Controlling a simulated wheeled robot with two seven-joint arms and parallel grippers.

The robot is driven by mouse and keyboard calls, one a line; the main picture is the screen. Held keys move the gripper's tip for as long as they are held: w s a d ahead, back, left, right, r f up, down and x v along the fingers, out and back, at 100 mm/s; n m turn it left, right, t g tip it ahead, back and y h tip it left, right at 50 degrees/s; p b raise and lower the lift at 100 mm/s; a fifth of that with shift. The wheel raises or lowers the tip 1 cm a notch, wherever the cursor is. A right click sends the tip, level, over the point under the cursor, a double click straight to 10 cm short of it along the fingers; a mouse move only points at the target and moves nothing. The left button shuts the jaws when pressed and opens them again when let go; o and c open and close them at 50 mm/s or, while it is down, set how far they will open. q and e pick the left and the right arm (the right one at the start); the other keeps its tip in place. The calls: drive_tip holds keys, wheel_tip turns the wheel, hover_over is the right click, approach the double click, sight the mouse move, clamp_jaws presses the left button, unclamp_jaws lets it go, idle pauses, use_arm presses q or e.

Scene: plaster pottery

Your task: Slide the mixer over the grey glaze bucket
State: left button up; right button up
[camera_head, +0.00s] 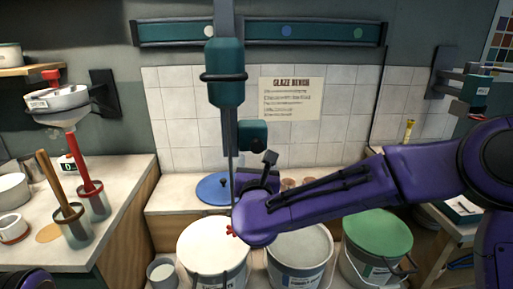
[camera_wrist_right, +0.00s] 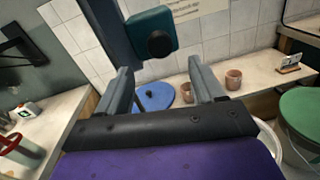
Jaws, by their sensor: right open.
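The mixer (camera_head: 225,75) is a teal body hanging upright from the wall rail (camera_head: 170,32). Its thin shaft runs down to a red tip (camera_head: 231,230) above the off-white left bucket (camera_head: 213,245). A teal block with a dark knob (camera_head: 252,135) sticks out from the mixer; it also shows in the right wrist view (camera_wrist_right: 158,40). The middle bucket (camera_head: 300,245) looks pale grey and is partly hidden by my right arm. My right gripper (camera_head: 264,168) is open below the knob, apart from it; in the wrist view its fingers (camera_wrist_right: 162,88) stand empty. My left gripper is not seen.
A green bucket (camera_head: 377,235) stands at right. A blue lid (camera_head: 215,188) and small brown cups (camera_wrist_right: 233,79) are on the back ledge. The left bench (camera_head: 120,185) holds tool pots and a funnel stand. The rail carries white, blue and green dots.

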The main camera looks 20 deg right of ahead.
sight(257, 148)
drive_tip(key=shift+m, duration=0.3)
drive_tip(key=p+x, duration=0.4)
drive_tip(key=x, duration=0.5)
drive_tip(key=shift+w, duration=0.4)
drive_tip(key=shift+w+d+f, duration=0.1)
drive_tip(key=shift+w+d, duration=0.1)
drive_tip(key=shift+w, duration=0.15)
